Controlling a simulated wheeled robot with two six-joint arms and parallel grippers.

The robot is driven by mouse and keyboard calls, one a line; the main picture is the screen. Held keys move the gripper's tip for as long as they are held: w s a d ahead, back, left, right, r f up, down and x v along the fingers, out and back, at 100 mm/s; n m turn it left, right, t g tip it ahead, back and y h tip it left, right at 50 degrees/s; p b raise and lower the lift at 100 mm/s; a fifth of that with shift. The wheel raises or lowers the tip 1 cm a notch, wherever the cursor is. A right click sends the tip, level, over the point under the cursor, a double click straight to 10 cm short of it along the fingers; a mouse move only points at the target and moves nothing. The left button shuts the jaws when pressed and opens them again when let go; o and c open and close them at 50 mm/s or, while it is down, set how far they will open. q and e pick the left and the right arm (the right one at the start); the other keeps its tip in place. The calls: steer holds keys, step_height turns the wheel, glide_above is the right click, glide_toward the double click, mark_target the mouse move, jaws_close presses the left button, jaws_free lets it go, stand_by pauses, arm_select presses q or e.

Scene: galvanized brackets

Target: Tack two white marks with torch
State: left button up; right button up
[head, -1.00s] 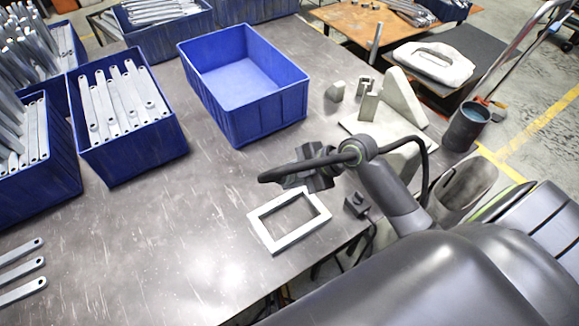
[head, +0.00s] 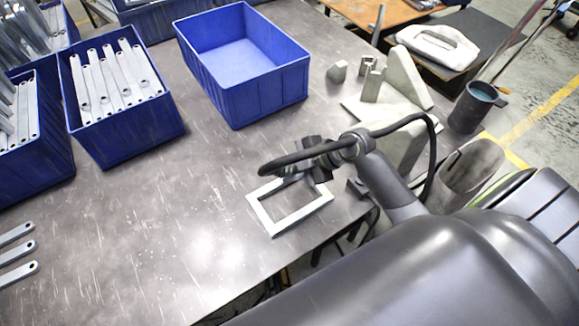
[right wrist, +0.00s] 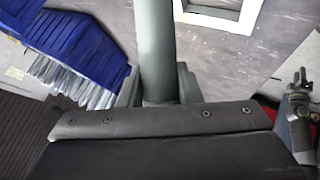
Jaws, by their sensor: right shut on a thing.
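A pale grey rectangular metal frame (head: 262,212) lies flat near the table's right edge in the head view. Part of it shows at the top of the right wrist view (right wrist: 205,18). My right gripper (head: 316,160) is over the frame's far right corner, shut on the torch. The torch's dark curved neck (head: 275,168) reaches left above the frame, and its hose loops back over my arm. In the right wrist view the torch (right wrist: 156,50) is a grey cylinder between the fingers. No white marks can be made out.
An empty blue bin (head: 270,100) stands beyond the frame. Blue bins of metal strips (head: 150,135) stand at left. Loose strips (head: 18,252) lie at the near left. Pale blocks and plates (head: 400,80) stand at the right edge. The table's middle is clear.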

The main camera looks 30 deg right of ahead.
steer(key=shift+f+b, duration=0.4)
steer(key=shift+b, duration=0.05)
stand_by(2.7)
steer(key=shift+r, duration=0.15)
step_height(320, 180, up, 6)
steer(key=p, duration=0.4)
steer(key=shift+p, duration=0.4)
